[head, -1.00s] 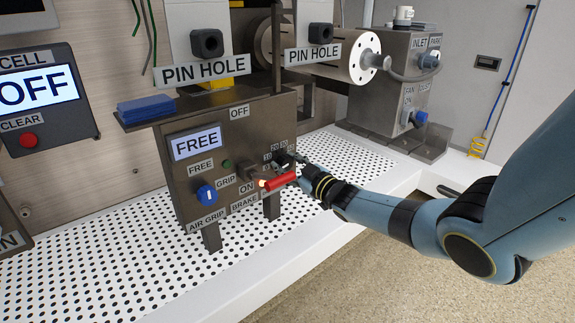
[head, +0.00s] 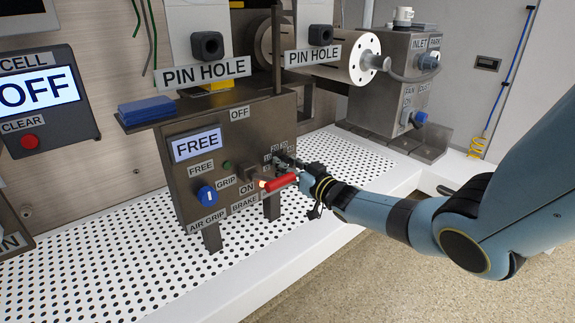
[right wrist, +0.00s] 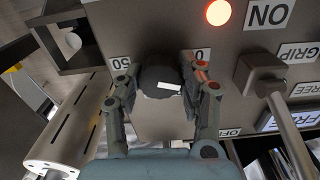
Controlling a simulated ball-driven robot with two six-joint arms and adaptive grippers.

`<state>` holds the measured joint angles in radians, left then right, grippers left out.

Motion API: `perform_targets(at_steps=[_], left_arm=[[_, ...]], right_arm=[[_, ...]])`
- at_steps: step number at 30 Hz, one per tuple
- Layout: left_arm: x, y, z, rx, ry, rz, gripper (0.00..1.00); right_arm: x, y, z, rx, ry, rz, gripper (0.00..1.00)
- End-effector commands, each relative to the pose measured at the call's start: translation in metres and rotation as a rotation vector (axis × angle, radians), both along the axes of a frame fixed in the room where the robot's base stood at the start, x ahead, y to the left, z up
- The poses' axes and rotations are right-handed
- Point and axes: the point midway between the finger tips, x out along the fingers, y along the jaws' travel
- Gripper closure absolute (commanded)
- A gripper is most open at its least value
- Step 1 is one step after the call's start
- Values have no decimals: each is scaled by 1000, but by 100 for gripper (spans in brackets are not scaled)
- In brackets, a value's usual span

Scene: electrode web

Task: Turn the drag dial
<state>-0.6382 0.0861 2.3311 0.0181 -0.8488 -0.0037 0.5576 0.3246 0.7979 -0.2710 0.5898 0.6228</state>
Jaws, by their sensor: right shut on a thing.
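The drag dial (right wrist: 160,82) is a dark round knob with a white mark, seen in the right wrist view between the plates reading 50 and 0. My right gripper (right wrist: 164,92) has one finger on each side of the knob and is shut on it. In the head view my right gripper (head: 297,168) is at the right side of the grey control panel (head: 238,128), by the small scale numbers (head: 277,153). The gripper mostly hides the dial there. My left gripper is not in view.
The red-handled brake lever (head: 279,182) sticks out just left of my right gripper. A blue air grip knob (head: 206,194) is farther left under the FREE display (head: 197,145). A white perforated table (head: 120,240) lies below. A slotted roller (right wrist: 70,125) is near in the right wrist view.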

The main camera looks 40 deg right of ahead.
Motion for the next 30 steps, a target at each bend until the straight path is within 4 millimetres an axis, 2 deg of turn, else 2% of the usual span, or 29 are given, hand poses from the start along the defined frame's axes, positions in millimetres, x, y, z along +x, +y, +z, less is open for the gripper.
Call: perform_targets(at_steps=[18,30], left_arm=[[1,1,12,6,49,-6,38],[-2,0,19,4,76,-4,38]], right_arm=[[0,0,-1,569,47,-2,93],[-1,0,-1,813,66,-1,93]])
